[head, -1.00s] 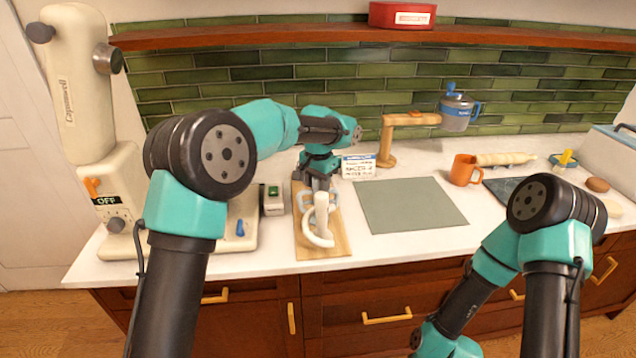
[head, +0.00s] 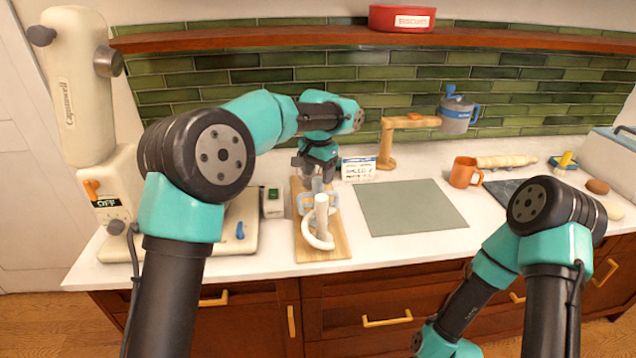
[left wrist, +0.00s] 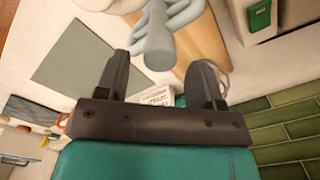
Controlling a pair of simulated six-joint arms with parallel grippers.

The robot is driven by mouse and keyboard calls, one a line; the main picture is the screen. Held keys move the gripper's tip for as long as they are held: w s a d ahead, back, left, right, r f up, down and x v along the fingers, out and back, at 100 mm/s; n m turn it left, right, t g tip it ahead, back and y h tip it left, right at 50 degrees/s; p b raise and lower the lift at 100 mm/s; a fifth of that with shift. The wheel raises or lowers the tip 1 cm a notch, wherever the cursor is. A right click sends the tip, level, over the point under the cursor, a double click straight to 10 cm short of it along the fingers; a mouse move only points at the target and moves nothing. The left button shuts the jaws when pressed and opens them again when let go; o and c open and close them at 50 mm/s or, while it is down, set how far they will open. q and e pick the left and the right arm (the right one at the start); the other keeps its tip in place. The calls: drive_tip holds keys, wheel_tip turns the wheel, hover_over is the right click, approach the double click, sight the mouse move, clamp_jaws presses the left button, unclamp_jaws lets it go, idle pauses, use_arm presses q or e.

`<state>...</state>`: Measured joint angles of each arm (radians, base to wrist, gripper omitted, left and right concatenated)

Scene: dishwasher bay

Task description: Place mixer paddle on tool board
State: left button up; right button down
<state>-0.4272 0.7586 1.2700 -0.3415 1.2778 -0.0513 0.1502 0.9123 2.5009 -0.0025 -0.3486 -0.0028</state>
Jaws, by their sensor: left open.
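The mixer paddle appears as a pale blue-grey looped frame (head: 305,202) with a grey shaft, on the wooden tool board (head: 338,245). The loop and shaft also show in the left wrist view (left wrist: 158,48), over the board (left wrist: 208,42). A white curved hook tool with an upright shaft (head: 321,208) stands on the near part of the board. My left gripper (head: 316,172) is open above the paddle's shaft. In the left wrist view its fingers (left wrist: 160,78) are spread, with the shaft top just beyond the gap. My right gripper is out of view.
The cream mixer (head: 85,100) stands at the left. A small box with a green button (head: 273,203) is beside the board. A white card (head: 358,169) stands behind it. A green-grey mat (head: 410,208) lies bare to the right, and an orange mug (head: 464,172) stands beyond it.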

use_arm(q)
wheel_tip(320, 180, up, 8)
drive_tip(key=shift+f, duration=0.15)
drive_tip(key=shift+s, duration=0.1)
idle(0.6)
